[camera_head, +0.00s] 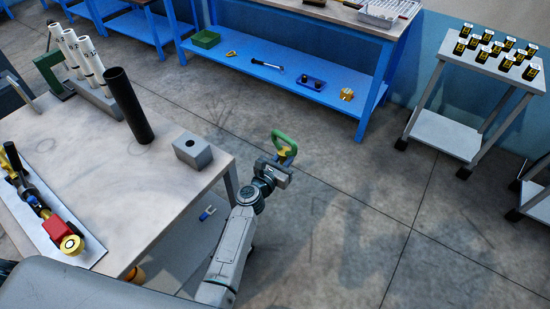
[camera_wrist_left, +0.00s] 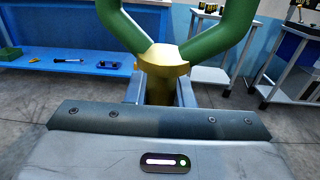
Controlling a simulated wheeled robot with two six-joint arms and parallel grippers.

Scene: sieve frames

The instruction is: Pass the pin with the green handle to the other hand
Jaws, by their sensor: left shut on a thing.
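The pin with the green handle (camera_head: 286,142) is held by my left gripper (camera_head: 277,164) in the head view, out over the floor to the right of the worktable. The handle is an open green loop standing above the jaws. In the left wrist view the brass-coloured collar of the pin (camera_wrist_left: 164,62) sits between the fingers of my left gripper (camera_wrist_left: 160,92), with the green arms spreading upward from it. The pin's lower part is hidden by the gripper. My right gripper is in neither view.
The worktable (camera_head: 95,165) carries a grey block with a hole (camera_head: 192,150), a dark upright tube (camera_head: 129,105), white tubes (camera_head: 82,56) and a tool tray (camera_head: 86,258). A blue bench (camera_head: 345,96) and a cart (camera_head: 440,130) stand behind. The floor around the gripper is clear.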

